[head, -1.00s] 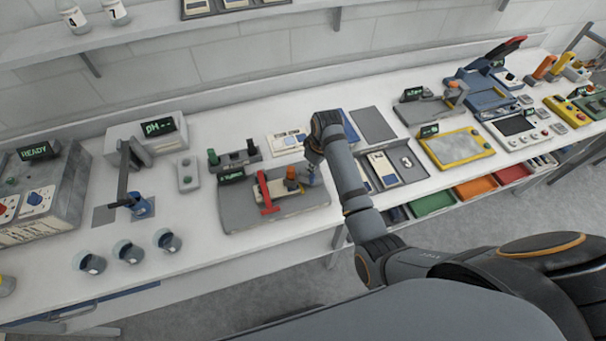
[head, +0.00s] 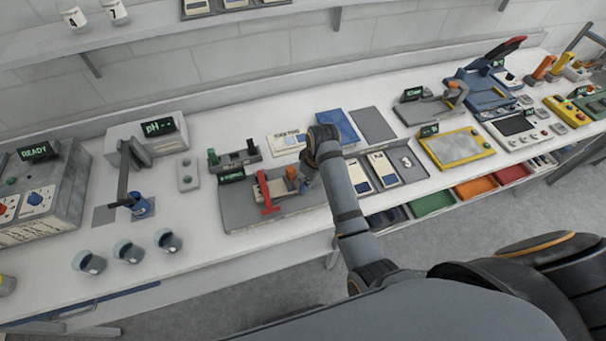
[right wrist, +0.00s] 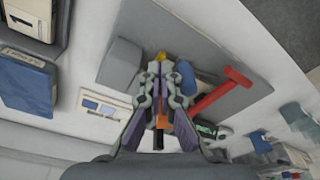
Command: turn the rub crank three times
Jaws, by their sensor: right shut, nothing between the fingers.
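The rub tester is a grey base plate (head: 240,213) in the middle of the bench, with a cream block and a red lever (head: 266,198) on it. An orange crank knob (head: 291,172) stands at the block's right end. My right gripper (head: 304,184) is low over the plate, close to the right of the knob, and partly hides the crank. In the right wrist view my gripper (right wrist: 163,72) has its fingers together over the grey plate (right wrist: 190,45). The red lever (right wrist: 225,90) shows beside it. Whether the fingers touch the crank is unclear. My left gripper is out of view.
A tester display and posts (head: 235,158) stand behind the plate. A tray with cards (head: 410,168) lies to the right. A pH meter (head: 148,138) and several cups (head: 128,250) are to the left. The bench between cups and plate is clear.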

